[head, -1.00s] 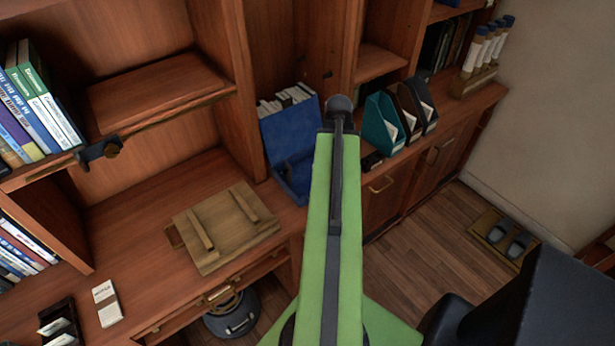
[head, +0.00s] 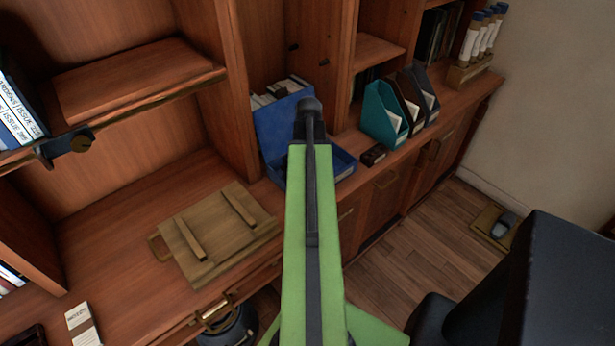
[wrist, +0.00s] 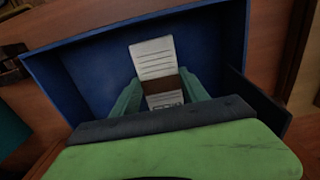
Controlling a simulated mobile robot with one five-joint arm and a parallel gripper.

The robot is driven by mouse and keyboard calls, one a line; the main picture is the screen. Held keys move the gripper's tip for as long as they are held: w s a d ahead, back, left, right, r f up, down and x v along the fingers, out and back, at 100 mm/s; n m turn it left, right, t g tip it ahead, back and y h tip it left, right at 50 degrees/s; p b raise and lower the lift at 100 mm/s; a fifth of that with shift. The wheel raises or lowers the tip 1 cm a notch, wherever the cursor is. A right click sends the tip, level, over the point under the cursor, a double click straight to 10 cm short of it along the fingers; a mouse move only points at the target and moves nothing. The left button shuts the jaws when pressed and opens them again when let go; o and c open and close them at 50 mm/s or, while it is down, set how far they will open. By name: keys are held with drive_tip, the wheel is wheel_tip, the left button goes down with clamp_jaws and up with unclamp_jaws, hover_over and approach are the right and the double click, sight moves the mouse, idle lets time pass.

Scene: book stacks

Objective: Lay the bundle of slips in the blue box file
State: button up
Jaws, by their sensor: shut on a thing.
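The blue box file (head: 275,128) stands open on the counter in the head view, its lid raised and its tray partly behind my arm. In the wrist view the blue box file (wrist: 92,72) fills the background. The bundle of slips (wrist: 154,58), white with a brown band, is held between the teal fingers of my gripper (wrist: 161,87). The bundle is in front of the box's blue interior; I cannot tell whether it touches the bottom. In the head view my arm hides the fingers and bundle.
A wooden board with two battens (head: 215,235) lies on the counter to the left. Teal (head: 384,112) and dark magazine files stand to the right, with a small dark block (head: 373,155) beside them. A wooden upright (head: 232,95) rises left of the box.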

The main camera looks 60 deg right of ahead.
drive_tip(key=shift+w+a+r, duration=0.1)
drive_tip(key=shift+w, duration=0.05)
drive_tip(key=o, duration=1.4)
drive_tip(key=shift+f, duration=0.2)
drive_tip(key=shift+r, duration=0.15)
wheel_tip(320, 180, up, 12)
drive_tip(key=p, duration=1.2)
